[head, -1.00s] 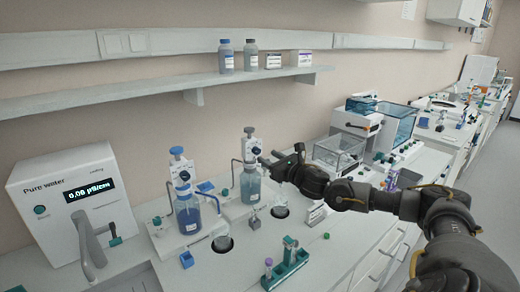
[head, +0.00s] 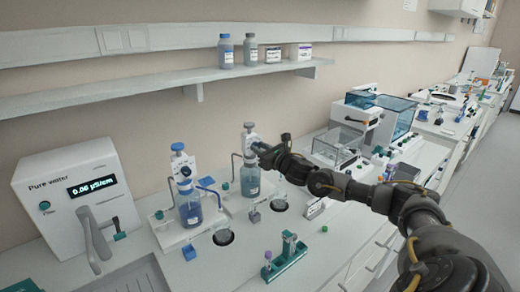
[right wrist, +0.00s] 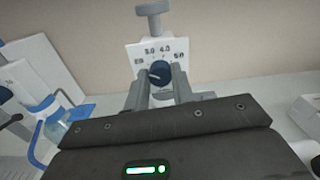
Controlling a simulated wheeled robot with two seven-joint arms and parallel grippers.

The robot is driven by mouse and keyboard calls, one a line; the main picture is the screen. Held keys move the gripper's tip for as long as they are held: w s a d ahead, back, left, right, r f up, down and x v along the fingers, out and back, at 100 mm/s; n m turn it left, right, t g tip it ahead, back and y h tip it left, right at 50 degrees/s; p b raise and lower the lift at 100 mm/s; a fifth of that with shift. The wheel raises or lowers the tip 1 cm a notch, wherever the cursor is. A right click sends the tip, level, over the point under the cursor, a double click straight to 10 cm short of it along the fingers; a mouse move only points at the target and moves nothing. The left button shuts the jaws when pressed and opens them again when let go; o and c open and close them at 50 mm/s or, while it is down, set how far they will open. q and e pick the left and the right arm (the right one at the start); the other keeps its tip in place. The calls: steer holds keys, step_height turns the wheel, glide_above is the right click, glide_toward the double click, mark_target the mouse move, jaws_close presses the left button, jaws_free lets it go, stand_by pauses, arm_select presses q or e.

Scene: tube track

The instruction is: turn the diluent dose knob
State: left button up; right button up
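The dose knob (right wrist: 160,72) is dark blue and round, on a white dial plate (right wrist: 146,53) with printed numbers such as 3.0, 4.0 and 5.0. A grey plunger top (right wrist: 153,8) stands above it. My right gripper (right wrist: 161,76) has one finger on each side of the knob and appears shut on it. In the head view my right gripper (head: 262,150) is at the dispenser on the right bottle (head: 250,180), and it hides the knob there. A second bottle (head: 190,208) with a blue-topped dispenser stands to its left. My left gripper is not in view.
A pure water unit (head: 70,195) stands at the left. A green tube rack (head: 287,262) is at the front of the bench. A shelf (head: 150,95) with several containers runs above. Clear bench (head: 335,255) lies right of the rack.

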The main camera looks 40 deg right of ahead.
steer(key=shift+c, duration=0.6)
steer(key=shift+d+f+m, duration=0.1)
steer(key=shift+f+m, duration=0.05)
steer(key=shift+m, duration=11.85)
